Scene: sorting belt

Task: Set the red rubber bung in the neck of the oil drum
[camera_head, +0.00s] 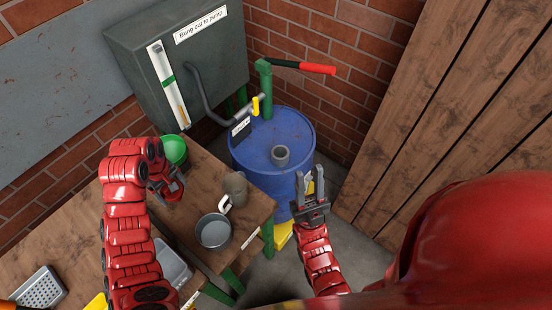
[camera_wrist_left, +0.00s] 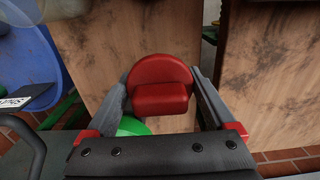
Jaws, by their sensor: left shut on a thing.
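The red rubber bung (camera_wrist_left: 160,86) is held between the fingers of my left gripper (camera_wrist_left: 160,98), filling the middle of the left wrist view. In the head view my left gripper (camera_head: 175,188) is above the wooden bench, and the bung is hard to tell from the red arm there. The blue oil drum (camera_head: 255,157) stands right of the bench. Its grey neck (camera_head: 280,155) rises from the lid and its mouth looks open. My right gripper (camera_head: 309,186) is open and empty, in front of the drum's right side.
On the bench (camera_head: 205,172) are a green bowl-like thing (camera_head: 173,149), a grey mug (camera_head: 235,188) and a metal pot (camera_head: 213,231). A green pump with a red handle (camera_head: 318,68) stands at the drum's back. A grey tank (camera_head: 200,70) hangs behind. Plank boards (camera_head: 430,120) stand right.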

